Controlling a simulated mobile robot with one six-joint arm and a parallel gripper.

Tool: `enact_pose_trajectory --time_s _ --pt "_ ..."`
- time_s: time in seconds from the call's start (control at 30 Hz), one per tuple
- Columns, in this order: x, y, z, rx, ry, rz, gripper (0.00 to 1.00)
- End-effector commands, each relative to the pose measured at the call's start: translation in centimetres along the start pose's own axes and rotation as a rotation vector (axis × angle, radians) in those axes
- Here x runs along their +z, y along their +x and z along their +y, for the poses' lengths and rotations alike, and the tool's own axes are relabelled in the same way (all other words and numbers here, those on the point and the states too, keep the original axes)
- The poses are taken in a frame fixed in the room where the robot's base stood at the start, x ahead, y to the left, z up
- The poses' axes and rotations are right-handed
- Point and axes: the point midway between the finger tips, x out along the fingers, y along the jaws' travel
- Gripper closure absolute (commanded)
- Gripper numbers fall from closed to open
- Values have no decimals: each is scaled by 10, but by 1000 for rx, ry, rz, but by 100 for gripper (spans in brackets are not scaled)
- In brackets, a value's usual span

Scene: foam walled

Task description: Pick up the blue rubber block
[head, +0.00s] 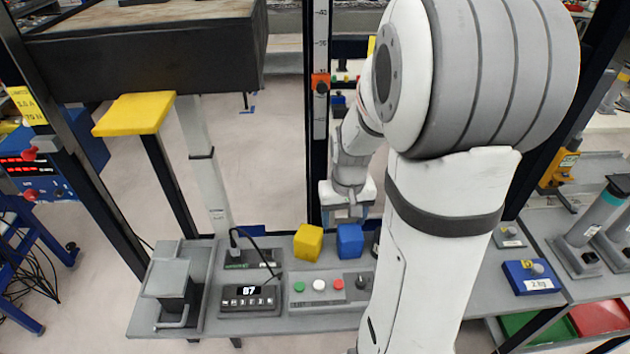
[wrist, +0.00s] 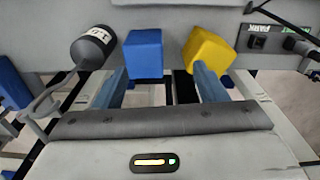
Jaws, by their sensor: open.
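The blue rubber block (head: 349,240) sits on the grey bench, just right of a yellow block (head: 308,242). In the wrist view the blue block (wrist: 143,52) lies ahead of my gripper (wrist: 158,78), nearer the left finger than the right. The yellow block (wrist: 208,53) is tilted in the picture and lies in line with the right finger. My gripper (head: 348,215) is open and empty, behind and slightly above the blue block in the head view. The fingers hold nothing, and the exact gap to the block is hard to tell.
My arm hides part of the bench.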

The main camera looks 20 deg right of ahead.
Motion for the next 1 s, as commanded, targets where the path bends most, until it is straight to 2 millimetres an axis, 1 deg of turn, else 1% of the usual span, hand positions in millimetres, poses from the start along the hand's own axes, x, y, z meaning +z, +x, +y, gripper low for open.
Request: enact_pose_trajectory --time_s 0.03,0.1,0.23,0.43,0.63,0.9,1.0 --pt "-5 7 7 -1 16 -19 35" --pt "-10 16 14 -1 30 -30 35" --pt "-15 28 22 -2 45 -42 35" --pt "-15 50 23 -2 47 -48 35" --pt "-16 67 24 -2 46 -47 35" --pt "-17 101 26 -2 45 -46 35" --pt "-17 107 25 -2 45 -44 35"
